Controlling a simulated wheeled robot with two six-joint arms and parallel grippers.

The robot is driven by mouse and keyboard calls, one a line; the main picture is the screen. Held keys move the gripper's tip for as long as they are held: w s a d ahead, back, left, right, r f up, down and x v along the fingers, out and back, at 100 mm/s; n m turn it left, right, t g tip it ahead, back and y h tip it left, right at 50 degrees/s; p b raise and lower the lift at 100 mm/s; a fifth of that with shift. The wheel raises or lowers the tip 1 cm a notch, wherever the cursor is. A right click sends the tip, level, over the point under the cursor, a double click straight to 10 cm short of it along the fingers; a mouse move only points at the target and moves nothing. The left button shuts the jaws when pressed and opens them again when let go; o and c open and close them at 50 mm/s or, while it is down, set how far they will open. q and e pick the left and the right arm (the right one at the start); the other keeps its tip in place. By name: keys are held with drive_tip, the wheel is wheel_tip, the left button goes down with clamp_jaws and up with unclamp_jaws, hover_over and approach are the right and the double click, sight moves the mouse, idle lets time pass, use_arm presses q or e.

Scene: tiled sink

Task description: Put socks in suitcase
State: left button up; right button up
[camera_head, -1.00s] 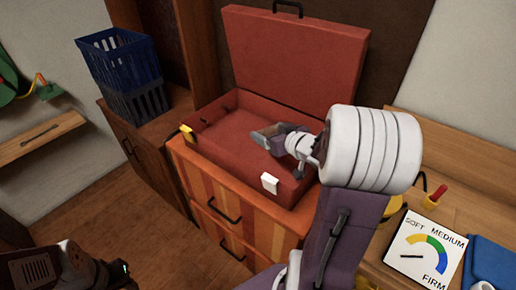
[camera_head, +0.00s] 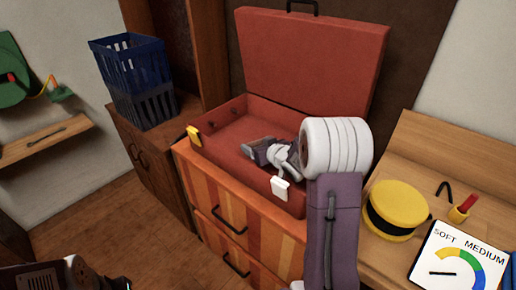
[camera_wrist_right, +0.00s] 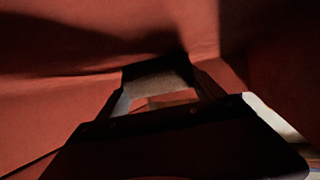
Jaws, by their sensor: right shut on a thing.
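The open red suitcase (camera_head: 225,133) lies on top of a striped drawer cabinet, with its lid (camera_head: 310,60) standing up at the back. My right gripper (camera_head: 258,151) reaches down inside the suitcase's base, low over its floor. In the right wrist view, a grey cloth-like thing (camera_wrist_right: 160,82), likely a sock, is between the fingers, with red suitcase walls around it. In the head view it cannot be told apart from the grey fingers. Part of my left arm's end (camera_head: 75,274) shows at the bottom left; its fingertips are not visible.
The striped cabinet (camera_head: 225,205) has black handles. Blue and dark baskets (camera_head: 133,60) stand on a brown cabinet at left. A wooden table at right holds a yellow hat (camera_head: 398,206), a red-and-yellow object (camera_head: 462,208) and a soft/medium/firm gauge board (camera_head: 462,265).

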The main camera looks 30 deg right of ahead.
sight(260, 144)
drive_tip(key=shift+f, duration=0.1)
drive_tip(key=o, duration=1.3)
drive_tip(key=shift+o, duration=0.2)
drive_tip(key=shift+r, duration=0.3)
drive_tip(key=p+v, duration=0.2)
drive_tip(key=v, duration=0.5)
drive_tip(key=shift+s+r, duration=0.1)
drive_tip(key=shift+s, duration=0.2)
